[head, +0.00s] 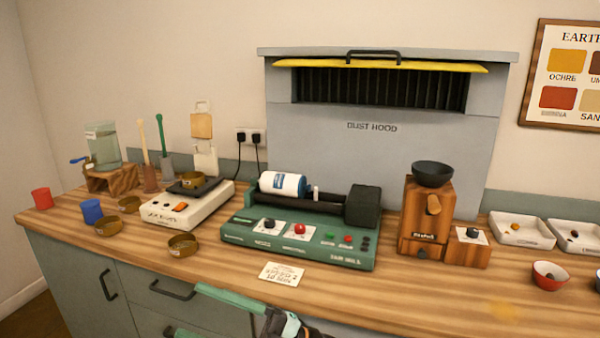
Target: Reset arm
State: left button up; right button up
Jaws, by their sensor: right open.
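My right gripper (290,326) shows at the bottom edge of the head view, in front of the worktop's front edge. Its dark jaws are partly cut off by the frame, and I see nothing held in them. It is open. A green-and-grey link of my arm lies beside it, in front of the drawers. The gripper is apart from the things on the worktop. The nearest is a small written card (282,273) lying behind it. My left gripper is not in view.
The wooden worktop (420,302) carries a green jar mill (300,255), a white scale (172,212), a wooden grinder (425,225), amber dishes (183,245), cups and white trays (521,230). A grey dust hood (390,150) stands behind. The worktop's front right is mostly clear.

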jog(key=w+d+f+m+t+h+p, duration=0.1)
jog(key=w+d+f+m+t+h, duration=0.1)
jog(key=d+f+m+t+h, duration=0.75)
jog(key=w+d+f+m+t+h+p, duration=0.1)
jog(key=w+d+f+m+t+h, duration=0.2)
jog(key=d+f+m+t+h, duration=0.7)
jog(key=s+d+f+m+g+p, duration=0.1)
jog(key=s+d+f+m+g, duration=0.2)
jog(key=s+d+f+g, duration=0.2)
jog(key=s+d+f+m+g+h+p, duration=0.1)
jog(key=s+d+f+m+g, duration=0.3)
jog(key=s+f, duration=0.7)
jog(key=shift+s+d+f+g, duration=0.4)
jog(key=shift+s+d+g, duration=0.05)
jog(key=shift+s+g, duration=0.75)
jog(key=shift+w, duration=0.1)
